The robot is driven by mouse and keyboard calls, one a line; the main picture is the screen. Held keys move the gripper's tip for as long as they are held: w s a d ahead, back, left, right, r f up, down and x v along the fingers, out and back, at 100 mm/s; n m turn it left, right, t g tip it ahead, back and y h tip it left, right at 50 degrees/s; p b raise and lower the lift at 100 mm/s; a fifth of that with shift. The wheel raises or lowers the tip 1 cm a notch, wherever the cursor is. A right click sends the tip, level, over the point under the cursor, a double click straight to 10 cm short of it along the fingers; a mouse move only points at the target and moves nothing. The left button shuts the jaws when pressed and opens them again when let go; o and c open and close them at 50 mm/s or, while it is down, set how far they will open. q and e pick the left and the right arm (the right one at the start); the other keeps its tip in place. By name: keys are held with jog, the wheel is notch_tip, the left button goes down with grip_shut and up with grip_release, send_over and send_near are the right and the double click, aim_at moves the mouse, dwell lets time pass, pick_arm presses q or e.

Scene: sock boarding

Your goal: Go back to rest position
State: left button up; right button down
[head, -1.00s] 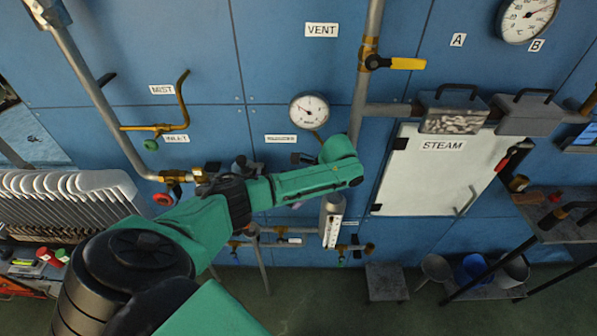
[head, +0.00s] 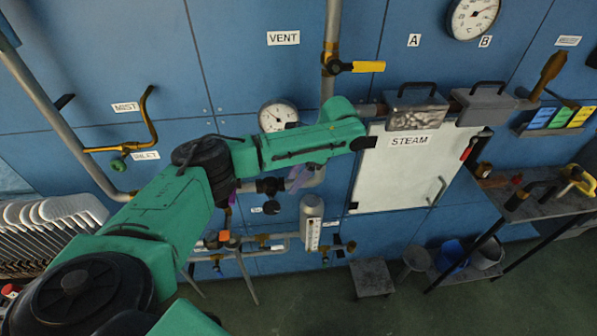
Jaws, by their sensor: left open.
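My left arm comes in from the lower left, bent at the elbow, and crosses in front of the blue wall panel (head: 215,50). My left gripper (head: 364,142), the small dark end of the green forearm, is in front of the top left corner of the white STEAM door (head: 405,170). The gripper is open, and I see nothing held in it, though its fingers are small and seen edge-on. My right gripper is not in view.
A grey pipe with a yellow-handled valve (head: 368,67) runs down behind my forearm. A round gauge (head: 278,115) is just above it. A dark shelf (head: 535,205) with tools stands right. Buckets (head: 487,255) are below it.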

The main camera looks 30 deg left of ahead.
pick_arm(q)
jog(key=shift+v, duration=1.1)
